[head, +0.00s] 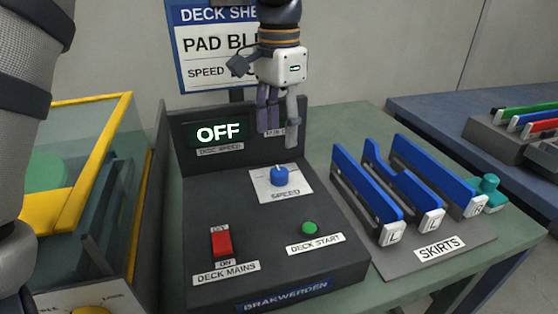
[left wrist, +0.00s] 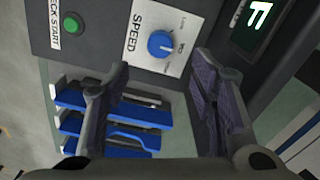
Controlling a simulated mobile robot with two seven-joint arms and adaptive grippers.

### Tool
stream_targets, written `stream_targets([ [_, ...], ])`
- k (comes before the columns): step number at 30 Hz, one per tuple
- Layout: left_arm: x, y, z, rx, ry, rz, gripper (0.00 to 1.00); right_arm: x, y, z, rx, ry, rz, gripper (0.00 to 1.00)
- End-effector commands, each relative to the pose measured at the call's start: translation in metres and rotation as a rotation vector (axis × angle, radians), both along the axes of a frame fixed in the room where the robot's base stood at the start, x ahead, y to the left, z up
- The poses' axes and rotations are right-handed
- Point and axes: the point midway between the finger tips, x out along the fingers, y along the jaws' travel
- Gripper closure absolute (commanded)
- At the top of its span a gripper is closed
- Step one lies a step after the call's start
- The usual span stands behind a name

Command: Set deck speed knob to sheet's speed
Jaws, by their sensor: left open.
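The blue deck speed knob (head: 279,176) sits on a white plate marked SPEED on the dark console (head: 190,250). The display (head: 218,132) reads OFF. My right gripper is not in view.
The red DECK MAINS switch (head: 221,243) and green DECK START button (head: 309,228) are in front of the knob. Blue SKIRTS pieces (head: 400,185) stand at right. A yellow-framed clear case (head: 127,110) stands at left.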

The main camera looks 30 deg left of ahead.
Motion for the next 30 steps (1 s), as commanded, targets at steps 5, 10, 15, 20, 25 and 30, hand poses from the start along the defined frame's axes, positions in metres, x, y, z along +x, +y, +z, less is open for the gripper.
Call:
stream_targets([
  [5, -0.001, 0.000, -0.049, 0.000, 0.007, 0.000, 0.49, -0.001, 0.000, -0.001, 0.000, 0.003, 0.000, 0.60],
  [10, 0.000, 0.000, -0.082, -0.001, 0.003, 0.000, 0.49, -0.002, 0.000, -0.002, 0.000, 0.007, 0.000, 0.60],
  [15, 0.000, 0.000, -0.095, 0.000, 0.000, 0.001, 0.49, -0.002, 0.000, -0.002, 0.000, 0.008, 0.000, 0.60],
  [20, 0.000, 0.000, -0.095, 0.000, -0.001, 0.001, 0.49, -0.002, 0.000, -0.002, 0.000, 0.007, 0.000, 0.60],
  [25, 0.000, 0.000, -0.095, 0.000, -0.001, 0.001, 0.72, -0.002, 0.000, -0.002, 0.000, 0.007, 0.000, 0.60],
  [30, 0.000, 0.000, -0.095, 0.000, -0.001, 0.001, 0.97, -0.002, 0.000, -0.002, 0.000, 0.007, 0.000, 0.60],
])
